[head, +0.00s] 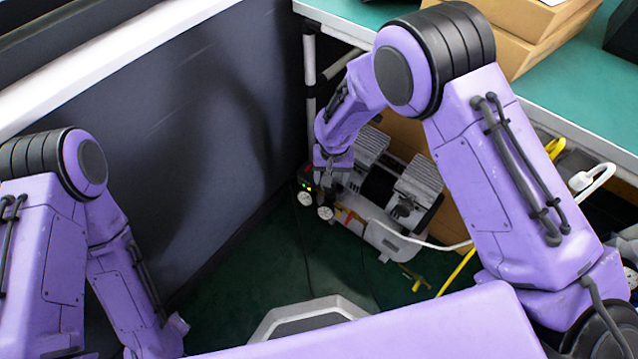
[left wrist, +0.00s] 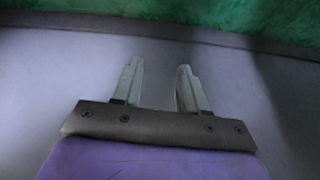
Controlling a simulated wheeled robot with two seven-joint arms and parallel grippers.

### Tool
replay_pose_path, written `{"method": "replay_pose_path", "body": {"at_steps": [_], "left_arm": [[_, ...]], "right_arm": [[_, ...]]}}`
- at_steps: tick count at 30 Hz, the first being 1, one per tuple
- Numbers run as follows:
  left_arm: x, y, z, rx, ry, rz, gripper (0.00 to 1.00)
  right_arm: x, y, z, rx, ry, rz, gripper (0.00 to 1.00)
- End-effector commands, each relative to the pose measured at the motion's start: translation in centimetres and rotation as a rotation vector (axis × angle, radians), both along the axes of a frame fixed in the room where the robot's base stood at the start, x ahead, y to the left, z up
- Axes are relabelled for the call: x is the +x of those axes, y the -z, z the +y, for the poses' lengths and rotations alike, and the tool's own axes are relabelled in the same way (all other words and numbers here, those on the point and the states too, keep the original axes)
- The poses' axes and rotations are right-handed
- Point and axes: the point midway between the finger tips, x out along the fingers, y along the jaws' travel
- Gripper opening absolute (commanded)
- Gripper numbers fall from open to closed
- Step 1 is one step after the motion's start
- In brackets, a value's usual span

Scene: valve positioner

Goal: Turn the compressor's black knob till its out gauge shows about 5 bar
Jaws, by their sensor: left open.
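The compressor (head: 405,245) stands on the floor under the green-topped table. Two small round white gauges show on its left end, a left gauge (head: 305,198) and a right gauge (head: 325,212); their needles are too small to read. My right gripper (head: 326,188) points down right at this end, just above the gauges. Its fingers are too small and dark to tell open from shut. The black knob cannot be made out and may be hidden behind the gripper. My left gripper (left wrist: 159,66) is open and empty in the left wrist view, far from the compressor.
A dark grey panel (head: 190,120) with a white top edge stands left of the compressor. The green tabletop (head: 575,85) with cardboard boxes (head: 520,35) overhangs at the right. A yellow cable (head: 455,274) and a white cable lie near the compressor. Green floor in front is partly clear.

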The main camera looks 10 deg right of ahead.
Motion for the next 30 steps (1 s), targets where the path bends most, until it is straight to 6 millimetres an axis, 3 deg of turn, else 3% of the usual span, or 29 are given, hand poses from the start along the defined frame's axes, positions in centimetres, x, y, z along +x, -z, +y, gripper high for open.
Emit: {"method": "replay_pose_path", "body": {"at_steps": [2, 5, 12, 18, 29, 30], "left_arm": [[0.0, -0.4, -1.2, -0.002, 0.031, 0.010, 0.43], [0.0, 0.1, -1.8, 0.000, 0.048, 0.016, 0.43], [0.0, 2.0, -1.7, 0.002, 0.048, 0.016, 0.43], [0.0, 3.0, -1.7, 0.001, 0.047, 0.016, 0.43], [0.0, 3.1, -1.7, 0.001, 0.046, 0.015, 0.43], [0.0, 3.1, -1.7, 0.001, 0.047, 0.016, 0.43]], "right_arm": [[0.7, -1.1, -1.1, -0.017, 0.077, 0.003, 0.65], [0.8, -0.4, -1.6, -0.025, 0.120, 0.009, 0.65], [0.8, 5.1, -1.6, -0.024, 0.118, 0.010, 0.65], [0.9, 8.4, -1.5, -0.024, 0.117, 0.007, 0.65], [0.9, 9.3, -1.5, -0.023, 0.116, 0.007, 0.65], [0.9, 9.3, -1.5, -0.023, 0.116, 0.007, 0.58]]}}
